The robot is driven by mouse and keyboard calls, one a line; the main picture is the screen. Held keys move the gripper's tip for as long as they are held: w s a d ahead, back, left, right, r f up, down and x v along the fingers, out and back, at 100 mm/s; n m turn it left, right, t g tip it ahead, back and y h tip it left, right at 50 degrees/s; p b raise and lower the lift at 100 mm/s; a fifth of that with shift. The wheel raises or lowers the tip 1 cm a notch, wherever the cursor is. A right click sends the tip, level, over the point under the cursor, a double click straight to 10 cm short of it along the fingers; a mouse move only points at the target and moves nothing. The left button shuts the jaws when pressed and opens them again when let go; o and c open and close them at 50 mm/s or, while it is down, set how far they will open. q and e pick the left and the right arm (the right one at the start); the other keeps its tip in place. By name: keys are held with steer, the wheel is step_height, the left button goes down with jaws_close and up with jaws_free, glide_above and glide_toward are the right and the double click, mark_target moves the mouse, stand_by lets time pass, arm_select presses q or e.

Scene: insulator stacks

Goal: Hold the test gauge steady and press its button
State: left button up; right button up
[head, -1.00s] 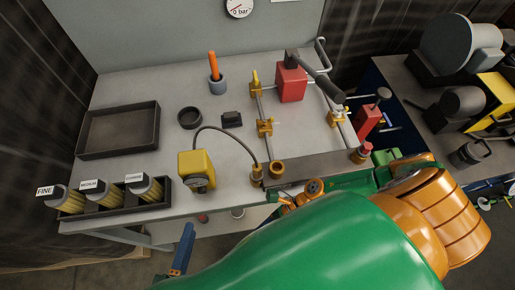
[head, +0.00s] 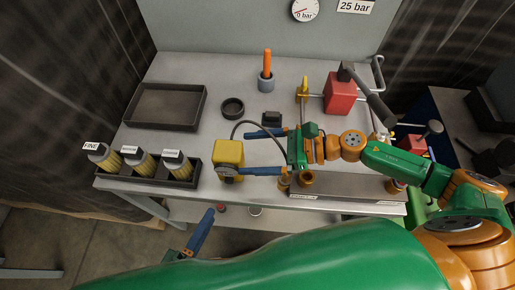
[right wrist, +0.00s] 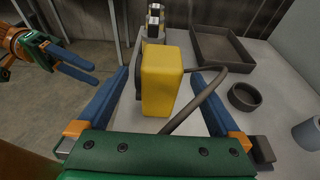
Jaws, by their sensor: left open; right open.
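The test gauge is a yellow box (head: 229,152) standing near the table's front edge, with a dark cable running from it. It also shows in the right wrist view (right wrist: 163,78). My right gripper (head: 236,153) comes in from the right, open, one blue finger behind the gauge and one across its front. In the right wrist view the gauge stands between the fingers, with gaps on both sides. The gauge's front is partly covered by the finger, and I cannot make out the button. My left gripper (right wrist: 95,74) is open and empty, low in front of the table.
A brush holder (head: 152,178) with labelled brushes stands left of the gauge. Behind are an empty grey tray (head: 130,112), a dark ring (head: 232,107) and a cup (head: 266,82). A red block (head: 340,93) with a lever stands at the right. The cable loops under my right gripper.

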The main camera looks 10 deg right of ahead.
mark_target(228, 154)
steer(key=x, duration=0.6)
steer(key=shift+a, duration=0.3)
arm_select(q)
steer(key=shift+a, duration=0.1)
steer(key=shift+c, duration=0.2)
arm_select(e)
steer(key=c, duration=1.5)
arm_select(q)
jaws_close()
arm_select(e)
steer(key=shift+c, duration=0.2)
